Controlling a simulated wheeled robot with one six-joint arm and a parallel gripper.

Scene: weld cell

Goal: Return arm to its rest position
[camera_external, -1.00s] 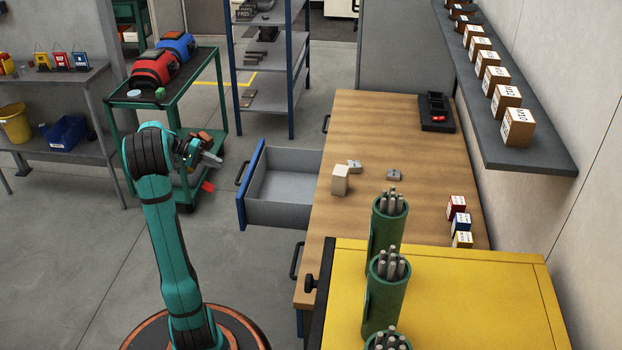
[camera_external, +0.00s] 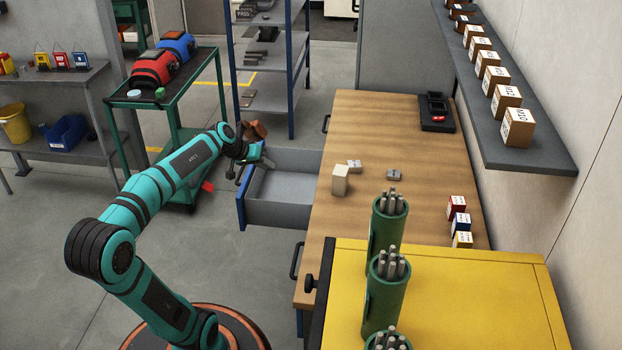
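My arm is teal and black and stands on a round base at the bottom left. It is bent at the elbow, and its forearm reaches up and right toward the open drawer (camera_external: 283,212). My gripper (camera_external: 262,163) is at the drawer's far left corner, over or just above its rim in this view. The gripper is small here, and I cannot tell whether its fingers are apart or whether it touches the drawer. The drawer has a blue front, stands pulled out from the wooden workbench (camera_external: 390,140), and looks empty.
A beige block (camera_external: 340,180) and small grey pieces lie on the workbench. A green cart (camera_external: 205,90) carries red and blue machines behind my arm. A blue-post shelf (camera_external: 290,80) stands at the back. Green rod holders (camera_external: 380,290) stand at the front right. Floor at left is clear.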

